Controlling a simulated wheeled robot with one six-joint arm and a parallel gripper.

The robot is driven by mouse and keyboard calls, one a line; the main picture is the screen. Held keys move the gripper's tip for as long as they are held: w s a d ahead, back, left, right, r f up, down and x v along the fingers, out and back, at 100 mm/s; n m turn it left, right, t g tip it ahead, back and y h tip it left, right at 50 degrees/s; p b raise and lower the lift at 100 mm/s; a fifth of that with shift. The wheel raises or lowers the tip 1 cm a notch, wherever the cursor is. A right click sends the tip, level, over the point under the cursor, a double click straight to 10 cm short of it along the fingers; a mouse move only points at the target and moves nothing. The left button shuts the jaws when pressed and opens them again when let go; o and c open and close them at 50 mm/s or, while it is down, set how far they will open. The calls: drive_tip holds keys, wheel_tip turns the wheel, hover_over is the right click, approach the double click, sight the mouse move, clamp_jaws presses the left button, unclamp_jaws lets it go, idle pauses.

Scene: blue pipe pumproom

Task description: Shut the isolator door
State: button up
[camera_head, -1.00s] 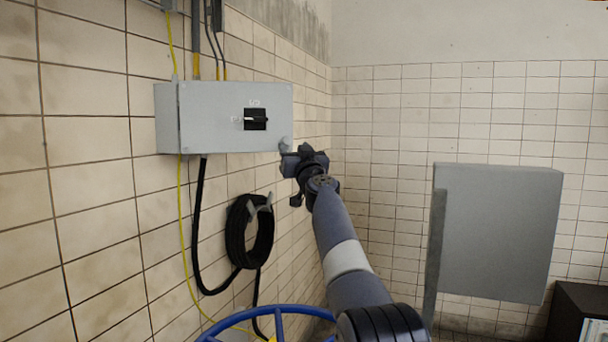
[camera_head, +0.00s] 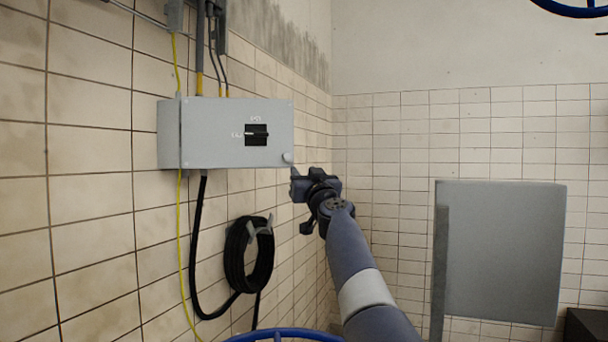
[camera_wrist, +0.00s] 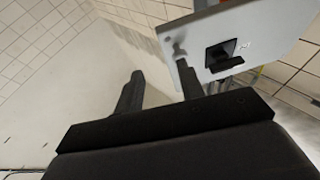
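The isolator (camera_head: 168,133) is a grey box on the tiled left wall. Its door (camera_head: 215,140) has a black rotary switch (camera_head: 256,134) and a small round knob (camera_head: 287,157) at the lower right corner. In the wrist view the door (camera_wrist: 262,28) shows as a thin panel at upper right, with its switch (camera_wrist: 222,55) and knob (camera_wrist: 179,50); it looks ajar, but how far I cannot tell. My gripper (camera_head: 294,181) is just below and right of the knob. In the wrist view my gripper (camera_wrist: 158,88) has its fingers apart with nothing between; the right fingertip appears near the door's edge.
A black coiled hose (camera_head: 236,262) hangs below the box, beside a yellow cable (camera_head: 181,240). A blue wheel (camera_head: 285,334) is at the bottom edge, another (camera_head: 575,9) at top right. A grey panel (camera_head: 505,250) stands at right. Open space lies right of the box.

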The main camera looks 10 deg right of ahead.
drive_tip(key=shift+s+a+r+n, duration=0.15)
drive_tip(key=shift+r+n, duration=0.1)
drive_tip(key=shift+n, duration=0.05)
drive_tip(key=shift+c, duration=0.6)
drive_tip(key=s+a+r+n+p, duration=0.1)
drive_tip(key=n, duration=0.1)
drive_tip(key=s+a+n+g+p, duration=0.1)
drive_tip(key=s+n, duration=0.1)
drive_tip(key=n, duration=0.1)
drive_tip(key=s+a+r+n+g+y+p, duration=0.1)
drive_tip(key=n, duration=0.2)
drive_tip(key=shift+s+a+r+p, duration=0.3)
drive_tip(key=shift+r+p, duration=0.05)
clamp_jaws()
drive_tip(key=s+r+n+g+h+p, duration=0.1)
drive_tip(key=s+n+g+h+p, duration=0.1)
drive_tip(key=s+n+p, duration=0.35)
drive_tip(key=n+h+p, duration=0.1)
drive_tip(key=n+p, duration=0.2)
drive_tip(key=p, duration=0.2)
approach(288, 156)
drive_tip(key=w, duration=0.4)
drive_tip(key=shift+w+a+r, duration=0.15)
drive_tip(key=shift+w+r, duration=0.15)
drive_tip(key=shift+w, duration=0.1)
drive_tip(key=shift+w+f, duration=0.15)
drive_tip(key=shift+w, duration=0.45)
